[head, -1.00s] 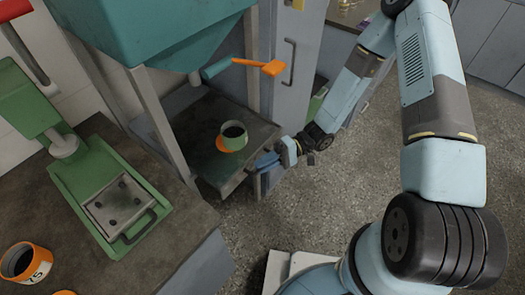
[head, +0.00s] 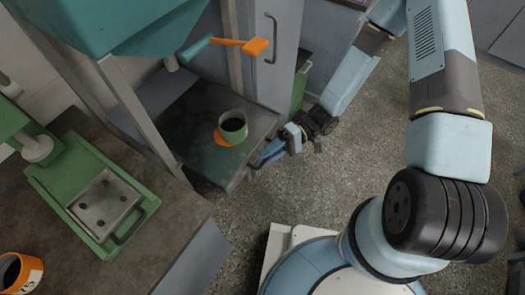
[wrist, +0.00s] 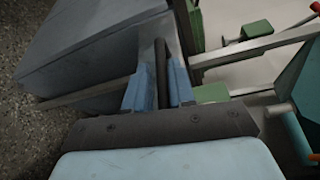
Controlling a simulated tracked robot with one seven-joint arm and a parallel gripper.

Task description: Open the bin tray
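The bin tray (head: 190,101) is a flat grey metal tray low under the teal hopper, extending right past the frame post in the head view. A green and orange cup (head: 232,127) with a dark inside stands on it. My gripper (head: 264,158) is at the tray's front right edge. In the wrist view my gripper (wrist: 163,92) has its two blue fingers on both sides of a dark bar, the tray handle (wrist: 161,70), and looks shut on it. The fingertip contact is small and partly hidden in the head view.
The teal hopper (head: 130,22) and its post (head: 138,105) stand left of the tray. An orange-handled lever (head: 255,46) hangs above it. A bench with a green fixture (head: 60,180) and an orange cup (head: 20,272) is at left. Speckled floor (head: 345,175) is clear at right.

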